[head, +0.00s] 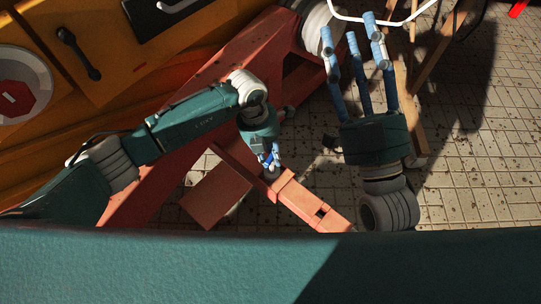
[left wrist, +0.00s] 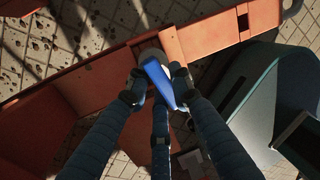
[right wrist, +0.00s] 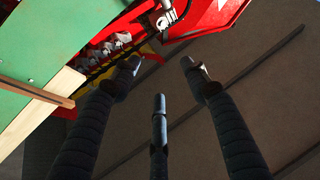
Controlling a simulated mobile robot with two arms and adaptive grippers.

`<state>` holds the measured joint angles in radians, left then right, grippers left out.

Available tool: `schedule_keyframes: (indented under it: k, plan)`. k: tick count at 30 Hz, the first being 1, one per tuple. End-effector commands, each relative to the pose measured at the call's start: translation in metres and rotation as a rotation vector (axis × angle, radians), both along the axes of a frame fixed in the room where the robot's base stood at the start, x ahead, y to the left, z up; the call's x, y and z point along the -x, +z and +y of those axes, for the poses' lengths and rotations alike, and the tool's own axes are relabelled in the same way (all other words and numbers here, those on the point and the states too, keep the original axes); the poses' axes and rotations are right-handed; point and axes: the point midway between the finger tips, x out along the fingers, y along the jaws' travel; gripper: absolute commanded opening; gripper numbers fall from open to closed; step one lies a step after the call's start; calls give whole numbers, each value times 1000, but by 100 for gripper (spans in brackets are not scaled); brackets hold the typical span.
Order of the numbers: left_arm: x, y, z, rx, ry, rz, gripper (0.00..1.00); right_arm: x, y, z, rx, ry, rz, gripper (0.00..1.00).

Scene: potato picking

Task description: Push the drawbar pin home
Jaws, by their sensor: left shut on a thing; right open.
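The orange-red drawbar (head: 300,198) runs diagonally across the middle of the head view. It also crosses the left wrist view (left wrist: 200,42). My left gripper (head: 270,165) is over the drawbar, with its fingers pointing down. In the left wrist view its fingers are shut on a blue handle (left wrist: 158,82), which looks like the top of the drawbar pin. The pin's lower part is hidden, so its depth in the bar cannot be told. My right gripper (head: 350,30) is open and empty, raised to the right of the drawbar, its blue fingers spread.
An orange machine body (head: 120,60) with a black handle (head: 78,53) fills the upper left. A red-and-white round sign (head: 18,95) is at the left edge. A wooden frame (head: 440,45) stands behind my right gripper. Tiled floor (head: 480,170) is open at right.

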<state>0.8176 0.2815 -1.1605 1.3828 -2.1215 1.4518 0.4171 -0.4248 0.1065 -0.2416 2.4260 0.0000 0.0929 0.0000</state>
Motion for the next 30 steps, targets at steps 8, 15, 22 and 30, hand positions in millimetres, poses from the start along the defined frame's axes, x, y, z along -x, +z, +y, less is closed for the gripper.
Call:
schedule_keyframes:
  k: [8, 15, 22, 30]
  plan:
    - [0, 3, 0, 0, 0, 0, 0, -5, -10, 0, 14, -2, 48, 45]
    - [0, 5, 0, 0, 0, 0, 0, -9, -17, 0, 24, -5, 84, 45]
    - [0, 5, 0, 0, 0, 0, 0, -9, -19, 0, 26, -5, 90, 45]
    - [0, 5, 0, 0, 0, 0, 0, -9, -19, 0, 26, -5, 89, 45]
